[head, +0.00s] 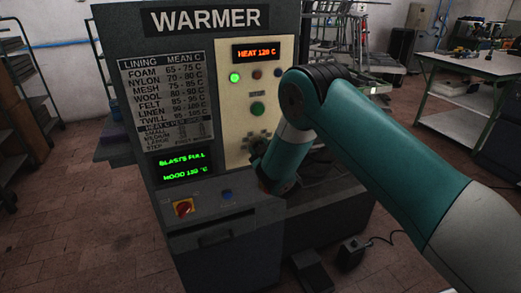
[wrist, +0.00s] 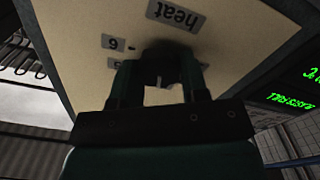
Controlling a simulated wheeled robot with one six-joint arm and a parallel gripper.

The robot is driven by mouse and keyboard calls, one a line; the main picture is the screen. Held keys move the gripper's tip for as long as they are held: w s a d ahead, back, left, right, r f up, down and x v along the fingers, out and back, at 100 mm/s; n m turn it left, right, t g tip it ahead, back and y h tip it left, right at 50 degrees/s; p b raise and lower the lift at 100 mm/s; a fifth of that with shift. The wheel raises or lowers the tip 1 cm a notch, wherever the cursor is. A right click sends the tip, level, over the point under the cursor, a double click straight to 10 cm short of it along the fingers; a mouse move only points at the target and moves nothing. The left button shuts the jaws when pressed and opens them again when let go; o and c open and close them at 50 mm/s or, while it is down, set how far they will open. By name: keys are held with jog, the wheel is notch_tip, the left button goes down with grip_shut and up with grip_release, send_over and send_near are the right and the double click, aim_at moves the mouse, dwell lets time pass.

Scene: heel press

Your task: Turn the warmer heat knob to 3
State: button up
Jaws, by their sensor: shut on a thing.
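The warmer (head: 224,17) is a dark cabinet with a cream control panel (head: 225,100). In the wrist view, the dark heat knob (wrist: 168,50) sits beside the upside-down "heat" label (wrist: 176,15). My gripper (wrist: 160,72) has its two fingers around the knob, shut on it. Number plates show beside the knob, one a 6 (wrist: 113,43) and one partly covered that looks like a 5 (wrist: 114,63). The knob's pointer setting is not clear. In the head view my arm largely hides the knob.
Green text glows on a lower screen (head: 184,166). A red rotary switch (head: 183,208) and a blue button (head: 227,194) sit on the ledge below. A lining chart (head: 165,100) is left of the panel. A pedal box (head: 351,253) stands on the floor.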

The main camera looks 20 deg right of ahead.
dwell(0.4)
jog(key=o, duration=0.9)
jog(key=s+b, duration=0.5)
jog(key=b, duration=0.2)
jog(key=s+d+b, duration=0.1)
jog(key=s+b, duration=1.1)
jog(key=b, duration=0.1)
jog(key=shift+s+d+b, duration=0.15)
jog(key=shift+d+b, duration=0.2)
jog(key=shift+d, duration=0.05)
